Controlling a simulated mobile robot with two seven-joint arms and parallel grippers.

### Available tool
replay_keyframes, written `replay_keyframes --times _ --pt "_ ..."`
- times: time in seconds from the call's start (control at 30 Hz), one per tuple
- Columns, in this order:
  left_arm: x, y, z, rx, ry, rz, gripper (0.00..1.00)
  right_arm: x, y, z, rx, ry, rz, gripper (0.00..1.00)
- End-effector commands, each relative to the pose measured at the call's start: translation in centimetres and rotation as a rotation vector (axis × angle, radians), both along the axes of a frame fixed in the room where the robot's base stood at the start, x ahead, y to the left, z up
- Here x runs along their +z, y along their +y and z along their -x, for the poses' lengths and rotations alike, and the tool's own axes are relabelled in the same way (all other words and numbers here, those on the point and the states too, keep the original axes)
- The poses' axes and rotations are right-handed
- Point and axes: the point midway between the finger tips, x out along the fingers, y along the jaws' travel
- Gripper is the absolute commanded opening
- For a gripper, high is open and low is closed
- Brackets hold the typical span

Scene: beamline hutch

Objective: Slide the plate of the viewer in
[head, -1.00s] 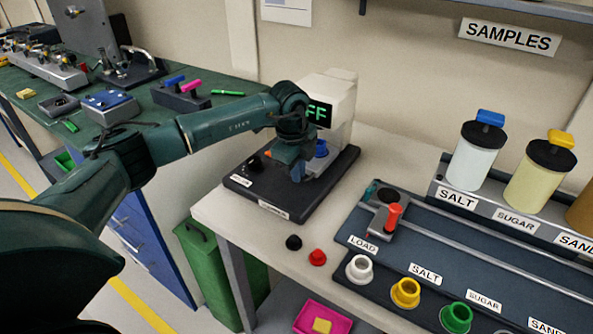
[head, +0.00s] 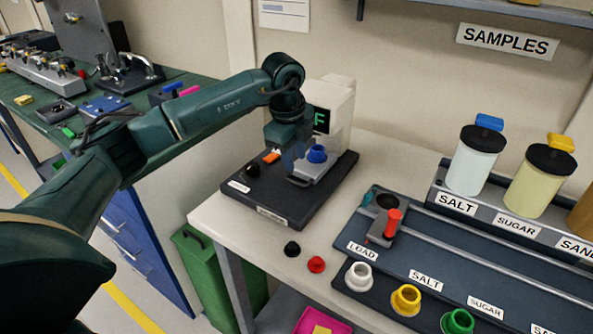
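The viewer (head: 338,107) is a white box with a dark screen and green letters, at the back of a black base (head: 275,205) on the table. Its light grey plate (head: 316,173) lies in front of the box and carries a blue cup (head: 317,154). My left gripper (head: 291,163) points down over the base, just left of the blue cup. Its fingers are dark and small, so their gap and any contact with the plate cannot be made out. My arm hides part of the screen and the plate's left side. My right gripper is not in view.
An orange piece (head: 271,157) and a black knob (head: 252,170) sit on the base's left part. Black (head: 292,249) and red (head: 316,264) caps lie in front. To the right are a dark loading rack (head: 440,262) and a salt jar (head: 475,160).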

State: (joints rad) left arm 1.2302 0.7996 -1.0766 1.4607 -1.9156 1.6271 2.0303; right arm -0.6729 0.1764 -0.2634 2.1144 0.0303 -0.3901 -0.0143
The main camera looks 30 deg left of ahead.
Motion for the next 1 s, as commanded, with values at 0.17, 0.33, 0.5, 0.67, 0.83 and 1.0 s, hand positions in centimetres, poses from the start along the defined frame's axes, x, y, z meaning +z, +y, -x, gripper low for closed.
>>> replay_keyframes --times 0.17,0.33,0.5,0.67,0.83,1.0 --pt "3.7 0.1 0.6 0.0 -0.005 0.001 0.31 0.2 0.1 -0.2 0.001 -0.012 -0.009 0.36" --pt "5.9 0.1 1.0 0.0 -0.003 0.001 0.31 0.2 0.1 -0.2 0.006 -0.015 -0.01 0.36" --pt "6.7 0.1 1.2 0.0 -0.002 0.0 0.31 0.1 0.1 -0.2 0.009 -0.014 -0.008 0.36" --pt "6.7 0.1 1.2 0.0 -0.001 0.0 0.31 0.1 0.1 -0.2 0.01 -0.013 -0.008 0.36" --pt "6.7 0.1 1.2 0.0 -0.001 0.0 0.31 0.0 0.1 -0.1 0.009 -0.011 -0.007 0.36" --pt "6.7 0.1 1.2 0.0 -0.001 0.0 0.31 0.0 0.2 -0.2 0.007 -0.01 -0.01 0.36"
